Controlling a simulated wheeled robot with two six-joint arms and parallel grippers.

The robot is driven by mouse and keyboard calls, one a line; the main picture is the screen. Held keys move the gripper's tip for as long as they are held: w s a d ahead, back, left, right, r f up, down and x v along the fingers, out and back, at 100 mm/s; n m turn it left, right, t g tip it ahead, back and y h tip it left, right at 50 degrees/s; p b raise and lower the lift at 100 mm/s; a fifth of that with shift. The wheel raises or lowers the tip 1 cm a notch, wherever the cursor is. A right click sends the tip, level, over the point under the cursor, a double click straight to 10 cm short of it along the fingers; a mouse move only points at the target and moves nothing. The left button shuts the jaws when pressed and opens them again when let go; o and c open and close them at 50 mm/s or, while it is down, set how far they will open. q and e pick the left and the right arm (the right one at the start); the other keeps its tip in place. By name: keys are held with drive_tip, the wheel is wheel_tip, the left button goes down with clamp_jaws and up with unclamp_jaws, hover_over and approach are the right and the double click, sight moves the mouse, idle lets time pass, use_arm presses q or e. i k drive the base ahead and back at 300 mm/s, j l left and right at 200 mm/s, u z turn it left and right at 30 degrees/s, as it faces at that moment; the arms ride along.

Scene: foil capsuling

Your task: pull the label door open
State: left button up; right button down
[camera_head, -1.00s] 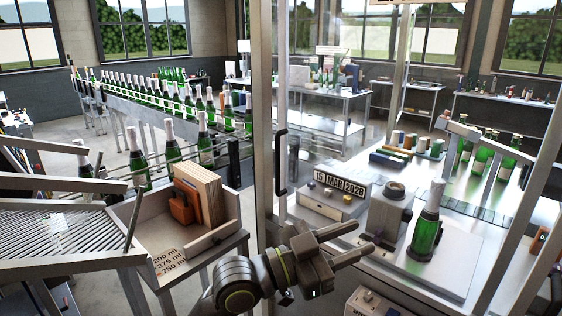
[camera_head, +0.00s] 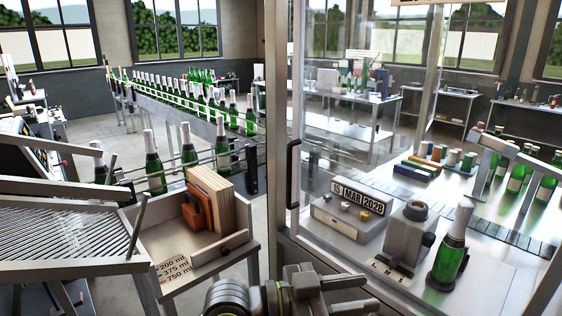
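The tall clear door panel (camera_head: 330,75) stands at centre, with a pale metal upright (camera_head: 275,120) at its left. A black vertical bar handle (camera_head: 293,174) sits beside this upright. I cannot tell whether the door is fully closed. My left gripper (camera_head: 358,294) is at the bottom edge, partly cut off, below and right of the handle and apart from it. Its two fingers point right with a gap between them, and nothing shows in the gap. My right gripper is not in view.
Right of the upright, a date block (camera_head: 358,196), a grey round-topped device (camera_head: 408,234) and a foil-topped green bottle (camera_head: 449,246) stand on the machine table. A wooden bin (camera_head: 190,250) stands left. A bottle conveyor (camera_head: 185,108) runs behind it.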

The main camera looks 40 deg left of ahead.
sight(294, 149)
drive_tip(key=i+j+u, duration=0.35)
drive_tip(key=i+j, duration=0.15)
drive_tip(key=i+j+u, duration=0.4)
drive_tip(key=i+j, duration=0.05)
drive_tip(key=i, duration=0.05)
